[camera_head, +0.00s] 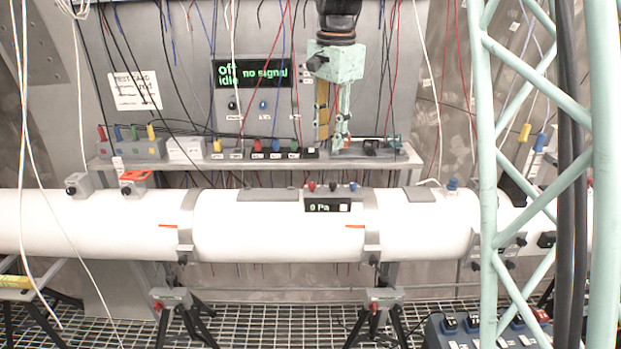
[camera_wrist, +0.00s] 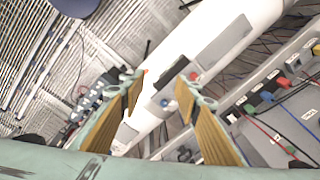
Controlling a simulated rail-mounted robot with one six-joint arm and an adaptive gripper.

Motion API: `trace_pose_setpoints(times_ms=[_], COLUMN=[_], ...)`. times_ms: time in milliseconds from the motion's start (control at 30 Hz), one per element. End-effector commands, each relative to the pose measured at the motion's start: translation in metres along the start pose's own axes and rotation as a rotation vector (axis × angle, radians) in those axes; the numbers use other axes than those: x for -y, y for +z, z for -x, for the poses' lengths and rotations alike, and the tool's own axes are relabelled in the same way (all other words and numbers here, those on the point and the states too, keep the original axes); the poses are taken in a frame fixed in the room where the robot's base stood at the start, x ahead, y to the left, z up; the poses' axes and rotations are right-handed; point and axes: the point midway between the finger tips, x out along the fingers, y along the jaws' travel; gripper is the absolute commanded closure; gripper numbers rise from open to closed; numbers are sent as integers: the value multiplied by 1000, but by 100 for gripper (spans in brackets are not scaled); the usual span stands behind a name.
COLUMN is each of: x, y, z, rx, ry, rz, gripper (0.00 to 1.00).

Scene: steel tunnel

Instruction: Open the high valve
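I cannot tell for sure which fitting is the high valve. An orange-handled valve (camera_head: 134,177) sits on top of the white pipe (camera_head: 95,225) at the left. A grey fitting with a dark knob (camera_head: 78,184) is beside it. A blue knob (camera_head: 452,184) stands on the pipe at the right. A display box (camera_head: 328,205) reading "0 Pa" has small knobs on top. My gripper (camera_head: 336,148) points down above and behind the pipe, its fingers apart and empty. In the wrist view, pipe fittings show beyond the gap between my fingertips (camera_wrist: 158,92).
A shelf (camera_head: 265,164) with several switch boxes runs behind the pipe. A black screen (camera_head: 250,73) reads "off", "idle" and "no signal". Many thin cables hang down around my arm. A pale green lattice column (camera_head: 487,220) crosses the right side. Tripods (camera_head: 178,305) support the pipe.

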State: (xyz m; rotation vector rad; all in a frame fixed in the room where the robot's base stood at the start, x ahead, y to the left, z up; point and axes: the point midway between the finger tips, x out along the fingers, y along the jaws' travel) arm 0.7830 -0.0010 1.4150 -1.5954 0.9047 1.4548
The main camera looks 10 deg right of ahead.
Motion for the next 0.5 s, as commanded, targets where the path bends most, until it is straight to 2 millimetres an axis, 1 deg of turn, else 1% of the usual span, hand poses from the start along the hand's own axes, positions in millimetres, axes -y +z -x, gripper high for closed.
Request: trace_pose_setpoints(times_ms=[100,500], x=[17,70], y=[-9,-35], z=[-8,-45], rx=[5,17], ry=[11,45], rz=[-44,-200], gripper=[70,70])
